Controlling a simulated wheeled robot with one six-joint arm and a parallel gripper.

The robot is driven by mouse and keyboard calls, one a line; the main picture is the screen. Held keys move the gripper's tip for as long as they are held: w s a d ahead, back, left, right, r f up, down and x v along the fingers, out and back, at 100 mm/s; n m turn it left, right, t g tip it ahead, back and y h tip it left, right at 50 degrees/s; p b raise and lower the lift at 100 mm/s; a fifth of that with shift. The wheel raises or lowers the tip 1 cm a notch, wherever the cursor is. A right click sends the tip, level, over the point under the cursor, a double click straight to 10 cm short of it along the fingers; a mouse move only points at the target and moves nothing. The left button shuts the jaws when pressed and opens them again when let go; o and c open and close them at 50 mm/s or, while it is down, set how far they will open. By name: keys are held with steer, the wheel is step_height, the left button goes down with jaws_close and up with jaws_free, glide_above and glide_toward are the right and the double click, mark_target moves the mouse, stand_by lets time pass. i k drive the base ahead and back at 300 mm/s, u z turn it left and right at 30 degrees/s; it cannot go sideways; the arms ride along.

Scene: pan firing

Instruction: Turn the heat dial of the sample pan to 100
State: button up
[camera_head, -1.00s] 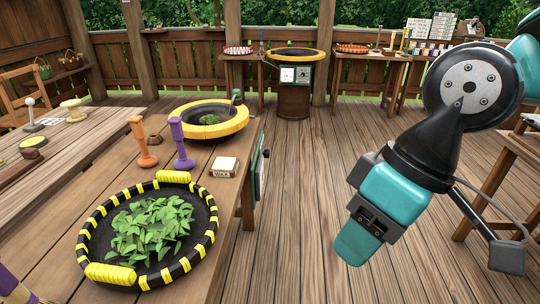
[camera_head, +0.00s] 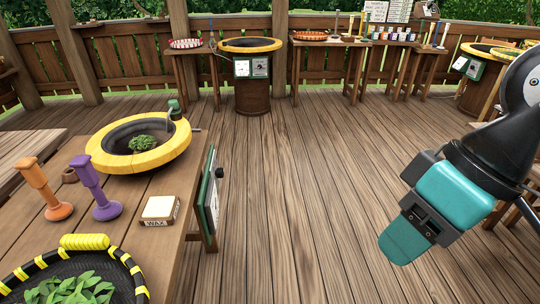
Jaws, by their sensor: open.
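A yellow-rimmed black pan (camera_head: 176,151) with a small heap of green leaves (camera_head: 142,144) sits on the near table at left. On the table's right side hangs a green panel (camera_head: 209,195) with a dark knob (camera_head: 219,172), seen nearly edge-on, so its scale cannot be read. A second yellow-rimmed pan (camera_head: 250,45) stands on a round wooden base at the back, with white dial faces (camera_head: 242,68) on its front. No label tells which is the sample pan. My gripper (camera_head: 404,241), teal and dark grey, is open and empty over the floor at right, apart from both pans.
The near table (camera_head: 150,206) also holds an orange tool (camera_head: 47,190), a purple tool (camera_head: 96,188), a wax block (camera_head: 159,210) and a black-and-yellow leaf tray (camera_head: 128,262). Another dial-fronted pan (camera_head: 492,50) stands at back right. The middle floor (camera_head: 290,190) is clear.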

mark_target(219, 172)
steer(key=z, duration=0.2)
steer(key=i, duration=1.75)
steer(key=u, duration=0.5)
